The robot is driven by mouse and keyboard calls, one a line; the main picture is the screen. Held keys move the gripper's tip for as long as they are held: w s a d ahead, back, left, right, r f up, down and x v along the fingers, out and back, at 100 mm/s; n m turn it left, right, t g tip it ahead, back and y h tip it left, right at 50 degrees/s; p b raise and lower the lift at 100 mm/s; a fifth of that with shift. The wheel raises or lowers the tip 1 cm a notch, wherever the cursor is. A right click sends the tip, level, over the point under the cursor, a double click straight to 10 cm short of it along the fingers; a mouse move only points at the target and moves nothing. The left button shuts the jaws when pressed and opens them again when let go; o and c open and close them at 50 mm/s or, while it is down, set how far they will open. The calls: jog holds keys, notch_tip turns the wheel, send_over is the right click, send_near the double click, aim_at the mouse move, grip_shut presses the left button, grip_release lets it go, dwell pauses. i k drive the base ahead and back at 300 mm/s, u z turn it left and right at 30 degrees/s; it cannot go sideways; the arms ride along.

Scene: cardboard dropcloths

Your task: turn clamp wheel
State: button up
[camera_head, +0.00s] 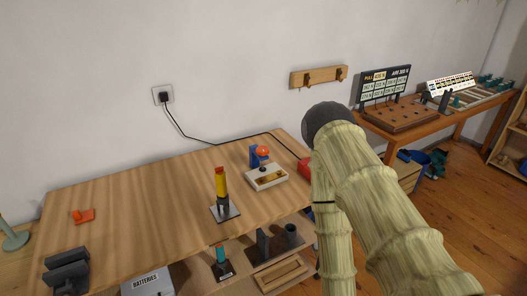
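A small device with a round orange-red top (263,151) stands on the wooden workbench (150,190), just right of its middle. A blue part (254,159) is beside the orange top, and a pale base (266,178) is in front. I cannot tell for sure whether the orange top is the clamp wheel. A flat orange piece (83,216) lies at the bench's left end; its details are too small to read. My pale, ribbed arm fills the right of the picture and covers the bench's right end. My gripper does not show.
A yellow and red upright tool (222,187) on a metal plate stands near the bench's front edge. A red object (305,170) sits beside my arm. A black cable (215,142) runs from the wall socket (163,95) to the bench. The left middle of the bench is clear.

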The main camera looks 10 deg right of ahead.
aim_at(262, 150)
jog(key=z, duration=1.5)
jog(key=i, duration=0.85)
jog(key=u, duration=1.2)
